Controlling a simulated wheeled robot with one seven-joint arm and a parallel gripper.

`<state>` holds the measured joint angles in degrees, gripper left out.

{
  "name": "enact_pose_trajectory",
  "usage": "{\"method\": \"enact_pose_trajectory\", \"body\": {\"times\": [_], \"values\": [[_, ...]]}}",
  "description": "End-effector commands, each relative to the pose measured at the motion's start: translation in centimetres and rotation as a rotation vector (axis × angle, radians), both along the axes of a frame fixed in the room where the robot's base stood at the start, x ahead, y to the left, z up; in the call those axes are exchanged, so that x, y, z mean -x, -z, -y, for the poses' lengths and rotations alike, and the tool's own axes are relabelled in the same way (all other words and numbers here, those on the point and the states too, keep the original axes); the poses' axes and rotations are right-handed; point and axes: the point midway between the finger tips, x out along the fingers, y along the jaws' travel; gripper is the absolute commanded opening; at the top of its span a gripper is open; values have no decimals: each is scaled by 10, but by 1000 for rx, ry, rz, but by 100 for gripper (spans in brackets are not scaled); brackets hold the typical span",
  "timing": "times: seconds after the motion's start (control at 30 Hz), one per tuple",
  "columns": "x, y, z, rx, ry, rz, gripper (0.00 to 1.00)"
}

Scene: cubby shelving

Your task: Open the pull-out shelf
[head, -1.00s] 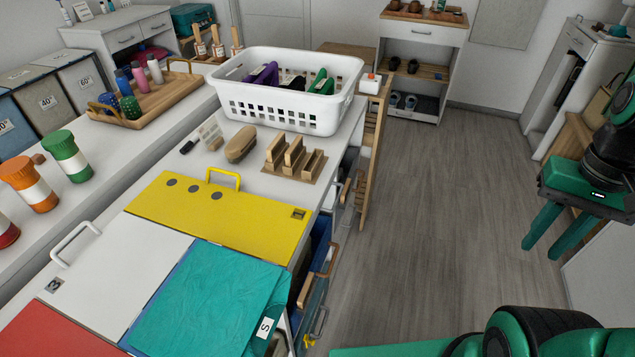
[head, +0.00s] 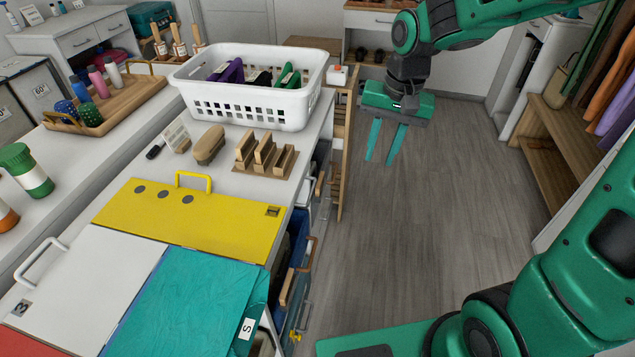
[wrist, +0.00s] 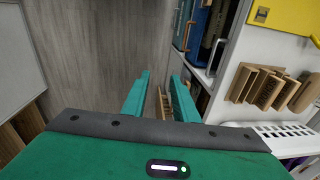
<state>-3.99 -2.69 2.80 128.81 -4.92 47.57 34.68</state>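The pull-out shelf (head: 345,150) is a tall, narrow wooden unit at the far end of the counter's aisle side, just right of the white basket. Its wooden front edge stands out a little past the counter's side. In the wrist view, a slatted wooden piece (wrist: 165,105), seemingly this shelf, shows between and beyond my fingers. My gripper (head: 381,158) hangs over the aisle to the right of the shelf, fingers pointing down. The fingers are apart with nothing between them, and I see no contact with the shelf. The shelf's handle cannot be made out clearly.
The counter holds a white basket (head: 295,105), wooden blocks (head: 265,153), a brush (head: 209,145) and a yellow lid (head: 190,222). Drawers with handles (head: 298,275) face the aisle. The grey floor (head: 450,190) is clear. A wooden rack with hanging clothes (head: 555,130) stands at right.

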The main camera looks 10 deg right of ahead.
Motion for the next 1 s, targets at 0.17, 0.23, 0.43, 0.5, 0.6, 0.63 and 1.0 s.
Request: {"method": "enact_pose_trajectory", "body": {"times": [0.17, 0.23, 0.43, 0.5, 0.6, 0.63, 1.0], "values": [[-33, 17, -79, -70, -34, -5, 26], [-39, 21, -99, -89, -39, -8, 26], [-44, 30, -119, -112, -38, -12, 26], [-45, 37, -120, -112, -37, -12, 26], [-45, 52, -122, -112, -37, -14, 26], [-45, 57, -122, -111, -37, -15, 26], [-50, 116, -132, -111, -35, -13, 26]]}}
